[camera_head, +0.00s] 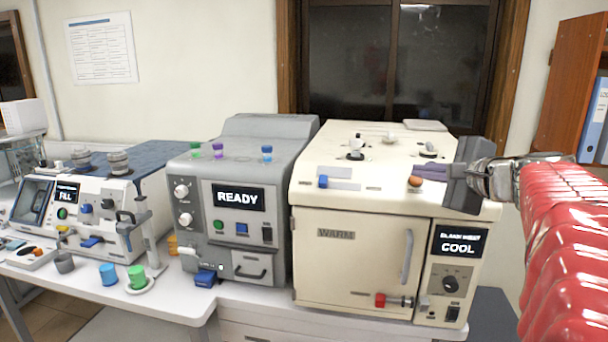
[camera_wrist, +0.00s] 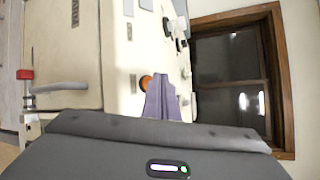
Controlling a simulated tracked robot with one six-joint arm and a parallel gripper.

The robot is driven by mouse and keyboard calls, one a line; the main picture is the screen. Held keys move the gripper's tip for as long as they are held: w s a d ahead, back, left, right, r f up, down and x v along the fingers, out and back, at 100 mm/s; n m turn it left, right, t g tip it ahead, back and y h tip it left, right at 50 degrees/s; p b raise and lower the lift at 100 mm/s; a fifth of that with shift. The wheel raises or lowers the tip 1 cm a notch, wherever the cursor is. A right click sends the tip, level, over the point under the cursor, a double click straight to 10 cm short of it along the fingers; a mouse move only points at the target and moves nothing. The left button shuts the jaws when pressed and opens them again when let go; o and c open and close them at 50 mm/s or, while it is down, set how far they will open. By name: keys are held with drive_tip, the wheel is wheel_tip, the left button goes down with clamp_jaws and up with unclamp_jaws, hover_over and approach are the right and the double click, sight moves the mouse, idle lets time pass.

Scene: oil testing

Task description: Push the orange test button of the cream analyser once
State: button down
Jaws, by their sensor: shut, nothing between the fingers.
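The cream analyser (camera_head: 345,265) stands at the right of the bench. Its front screen (camera_head: 458,241) reads "COOL". The orange test button (camera_head: 415,181) is a round knob on the top, near the front right edge. My gripper (camera_head: 417,168) is shut and empty, with its purple fingers just above and behind the button.
A grey "READY" machine (camera_head: 205,225) stands close to the left. A window is behind.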

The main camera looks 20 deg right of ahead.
drive_tip(key=shift+w+d+f, duration=0.25)
drive_tip(key=shift+w+f, duration=0.1)
drive_tip(key=shift+f, duration=0.3)
idle(1.0)
drive_tip(key=shift+r, duration=0.1)
drive_tip(key=shift+s+a+r, duration=0.25)
drive_tip(key=shift+s+r, duration=0.15)
drive_tip(key=shift+r, duration=0.2)
drive_tip(key=shift+r, duration=0.15)
idle(0.3)
drive_tip(key=shift+s+a+r, duration=0.25)
drive_tip(key=shift+s+r, duration=0.15)
drive_tip(key=shift+r, duration=0.25)
drive_tip(key=shift+s+a+r, duration=0.3)
drive_tip(key=shift+s+r, duration=0.05)
drive_tip(key=shift+r, duration=0.3)
drive_tip(key=shift+s+a+r, duration=0.25)
drive_tip(key=shift+s+r, duration=0.15)
drive_tip(key=shift+r, duration=0.25)
